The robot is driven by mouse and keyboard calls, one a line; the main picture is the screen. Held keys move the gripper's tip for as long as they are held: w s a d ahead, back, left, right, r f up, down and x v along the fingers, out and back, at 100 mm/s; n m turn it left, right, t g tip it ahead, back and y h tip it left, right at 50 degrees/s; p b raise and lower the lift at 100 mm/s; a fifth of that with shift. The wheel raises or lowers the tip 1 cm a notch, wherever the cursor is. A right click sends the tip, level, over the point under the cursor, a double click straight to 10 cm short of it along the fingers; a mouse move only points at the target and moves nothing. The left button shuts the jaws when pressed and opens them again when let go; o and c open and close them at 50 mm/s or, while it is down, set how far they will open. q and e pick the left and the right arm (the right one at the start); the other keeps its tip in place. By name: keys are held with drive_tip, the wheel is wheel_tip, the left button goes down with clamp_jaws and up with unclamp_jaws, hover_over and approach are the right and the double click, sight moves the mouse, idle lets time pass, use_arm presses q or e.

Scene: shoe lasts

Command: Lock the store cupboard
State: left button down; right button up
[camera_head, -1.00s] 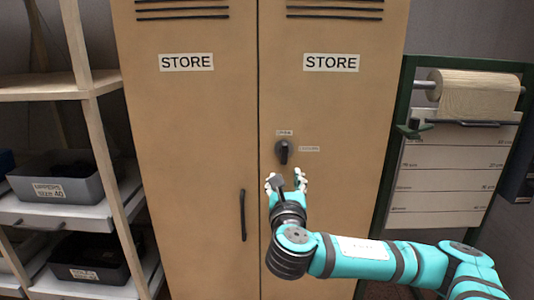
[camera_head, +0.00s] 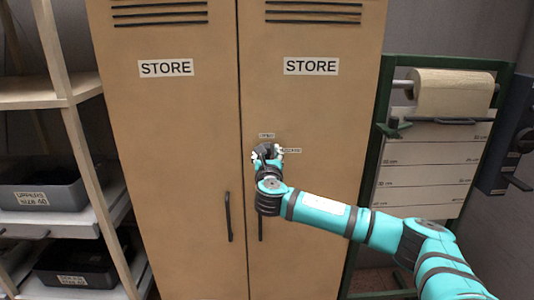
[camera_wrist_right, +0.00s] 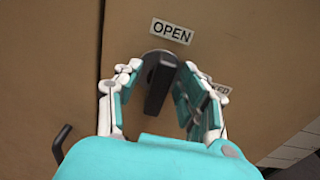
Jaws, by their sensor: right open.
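The tan store cupboard (camera_head: 170,150) has two shut doors, each with a STORE label. The black lock knob (camera_wrist_right: 158,82) on the right door stands nearly upright in the right wrist view. It is below the OPEN label (camera_wrist_right: 171,31); a second label (camera_wrist_right: 220,90), ending in "KED", is partly hidden by a finger. My right gripper (camera_head: 267,152) is at the knob and hides most of it in the head view. In the wrist view its fingers (camera_wrist_right: 163,70) are open on either side of the knob; contact cannot be told. My left gripper is out of view.
Wooden shelving with grey bins (camera_head: 42,190) stands at the left. A green rack with a paper roll (camera_head: 452,92) stands at the right. A black door handle (camera_head: 228,216) is on the left door; a dark handle (camera_head: 261,228) shows below my right gripper.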

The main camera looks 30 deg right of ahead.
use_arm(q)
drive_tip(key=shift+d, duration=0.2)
use_arm(e)
drive_tip(key=shift+c, duration=0.8)
clamp_jaws()
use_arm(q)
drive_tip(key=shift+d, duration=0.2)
